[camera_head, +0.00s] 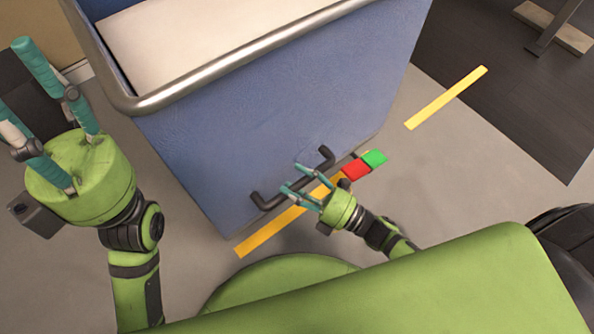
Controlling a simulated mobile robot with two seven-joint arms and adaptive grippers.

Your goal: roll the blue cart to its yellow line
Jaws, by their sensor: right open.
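The blue cart (270,120) stands upright in front of me, with a grey metal rim and a pale inside. A dark bar handle (265,200) sits low on its near face. My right gripper (293,178) is open at this handle, its teal fingers overlapping the bar in view; I cannot tell whether they touch it. My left gripper (12,78) is raised at the left, its fingers apart, clear of the cart. An orange-yellow line (262,236) runs along the floor by the cart's near edge. Another yellow line (445,98) lies right of the cart.
A red square (356,170) and a green square (375,158) lie beside the cart near the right gripper. A dark mat (510,90) covers the floor at right, with a stand's foot (550,27) on it. Grey floor between is clear.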

